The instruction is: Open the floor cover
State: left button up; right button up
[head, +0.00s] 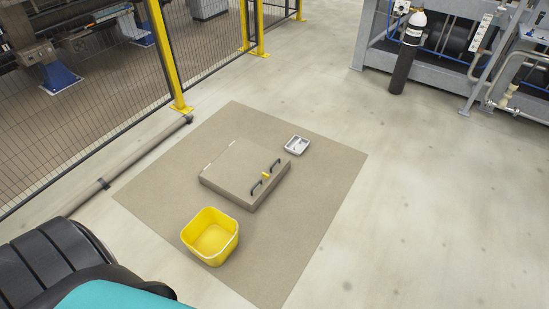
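The floor cover (236,170) is a square beige lid on a low raised frame, in the middle of the head view. It lies flat and closed. Two dark handles stand on its right side, one nearer (257,187) and one farther (275,165), with a small yellow piece (265,175) between them. Pale marks that look like hinges show along its left edge. Neither of my grippers is in view.
The cover sits on a brown floor mat (320,190). A yellow bin (211,238) stands at its near side, and a small grey tray (297,145) lies beyond it. A yellow-posted mesh fence (168,60) and a floor pipe (120,176) run along the left. Open floor lies right.

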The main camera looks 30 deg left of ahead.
aim_at(238, 170)
jog(key=i+u, duration=0.4)
jog(key=i+l+u, duration=0.15)
jog(key=i+u, duration=0.2)
jog(key=i+l+u, duration=0.4)
jog(key=i+j, duration=0.1)
